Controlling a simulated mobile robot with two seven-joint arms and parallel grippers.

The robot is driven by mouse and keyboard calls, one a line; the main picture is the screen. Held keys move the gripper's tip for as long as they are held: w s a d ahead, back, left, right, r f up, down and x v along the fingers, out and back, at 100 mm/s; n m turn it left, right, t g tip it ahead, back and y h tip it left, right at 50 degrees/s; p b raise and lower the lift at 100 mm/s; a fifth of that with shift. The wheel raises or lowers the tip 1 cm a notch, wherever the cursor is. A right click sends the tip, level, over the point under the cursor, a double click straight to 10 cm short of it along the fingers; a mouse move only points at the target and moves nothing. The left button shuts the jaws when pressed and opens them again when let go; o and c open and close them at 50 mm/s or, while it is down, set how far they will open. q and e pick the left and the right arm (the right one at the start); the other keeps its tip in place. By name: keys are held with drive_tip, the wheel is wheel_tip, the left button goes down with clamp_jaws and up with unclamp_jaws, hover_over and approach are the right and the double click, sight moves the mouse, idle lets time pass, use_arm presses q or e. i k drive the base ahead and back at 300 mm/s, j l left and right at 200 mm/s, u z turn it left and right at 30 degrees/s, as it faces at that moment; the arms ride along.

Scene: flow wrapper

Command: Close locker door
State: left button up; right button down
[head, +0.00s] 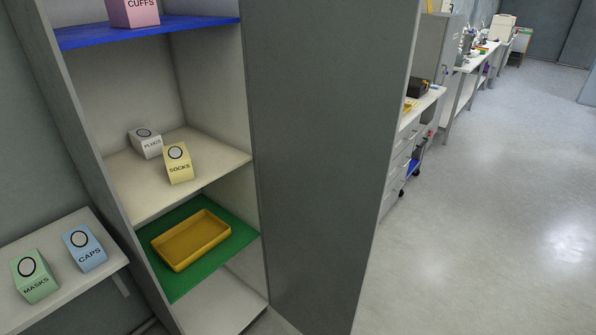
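The locker (85,150) stands at the left with its front open and its shelves showing. The grey locker door (322,150) is a tall flat panel at the locker's right side, standing open. No handle shows on the visible face of the door. Neither of my grippers is in view.
Inside are a pink CUFFS box (133,12), a PLUGS box (147,144), a SOCKS box (179,164) and a yellow tray (191,240). A side shelf (62,257) holds MASKS (34,277) and CAPS (85,249) boxes. Floor at right (480,220) is clear.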

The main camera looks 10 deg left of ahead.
sight(329, 79)
drive_tip(key=u, duration=0.45)
drive_tip(key=i+l+u, duration=0.1)
drive_tip(key=u, duration=0.3)
drive_tip(key=l+u, duration=0.15)
drive_tip(key=u, duration=0.3)
drive_tip(key=l+u, duration=0.9)
drive_tip(key=l, duration=0.2)
drive_tip(key=k+l+u, duration=0.15)
drive_tip(key=l, duration=0.15)
drive_tip(key=k+l+u, duration=0.1)
drive_tip(key=l, duration=0.2)
drive_tip(key=k+l, duration=0.1)
drive_tip(key=l, duration=0.35)
drive_tip(key=k+l, duration=0.15)
drive_tip(key=l, duration=0.25)
drive_tip(key=k+l+u, duration=0.1)
drive_tip(key=l, duration=0.35)
drive_tip(key=k+l, duration=0.15)
drive_tip(key=l, duration=0.25)
